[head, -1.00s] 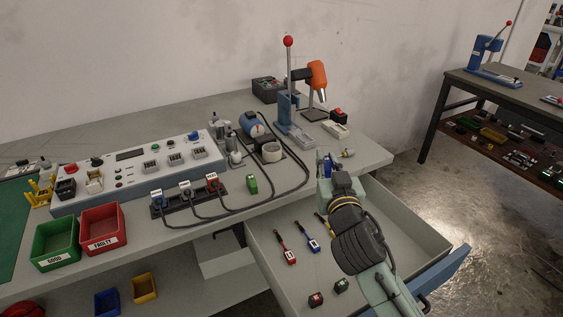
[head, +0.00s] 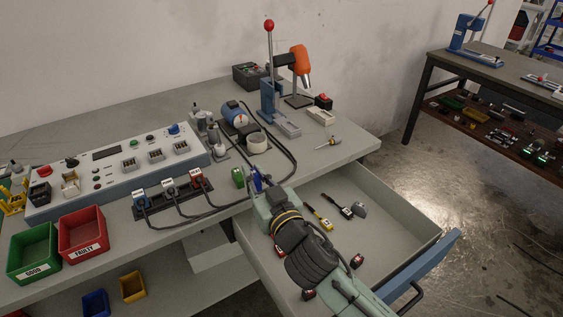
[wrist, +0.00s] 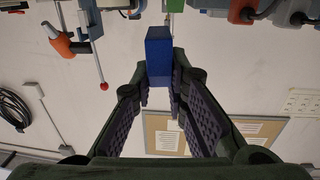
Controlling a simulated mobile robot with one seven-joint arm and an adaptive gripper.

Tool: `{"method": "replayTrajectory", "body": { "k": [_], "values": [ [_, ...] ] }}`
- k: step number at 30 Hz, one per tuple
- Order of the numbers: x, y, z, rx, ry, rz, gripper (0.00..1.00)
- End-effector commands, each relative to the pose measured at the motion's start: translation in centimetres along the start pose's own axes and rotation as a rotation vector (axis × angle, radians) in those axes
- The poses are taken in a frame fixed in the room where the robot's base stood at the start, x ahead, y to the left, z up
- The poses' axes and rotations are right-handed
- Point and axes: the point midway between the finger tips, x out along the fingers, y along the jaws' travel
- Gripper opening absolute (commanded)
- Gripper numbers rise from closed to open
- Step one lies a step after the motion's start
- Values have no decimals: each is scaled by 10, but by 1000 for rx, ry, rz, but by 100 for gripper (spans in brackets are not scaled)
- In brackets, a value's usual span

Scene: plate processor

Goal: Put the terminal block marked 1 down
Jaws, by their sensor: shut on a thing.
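My gripper (wrist: 160,88) is shut on a blue block, which I take to be the terminal block (wrist: 159,50); no number shows on its visible faces. In the wrist view the block stands out beyond the fingertips. In the head view my gripper (head: 259,184) is at the bench's front edge, over the back left of the open drawer, and the blue block shows only as a small patch. I cannot tell how high the held block is.
The open drawer (head: 405,222) holds a yellow screwdriver (head: 319,218), a black one (head: 338,207) and small parts. A socket strip (head: 172,195) with cables, a green bin (head: 34,252) and a red bin (head: 83,234) are to the left. Bare bench lies right of the cables.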

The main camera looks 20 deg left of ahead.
Motion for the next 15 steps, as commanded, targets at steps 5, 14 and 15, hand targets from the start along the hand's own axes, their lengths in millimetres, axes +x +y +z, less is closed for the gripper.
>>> {"method": "replayTrajectory", "body": {
  "k": [5, 14, 15],
  "values": [
    [11, 9, 12, -6, 4, -5, 0],
    [57, 69, 1, 0, 2, 0, 0],
    [62, 77, 2, -2, 2, 1, 0]
  ]
}}
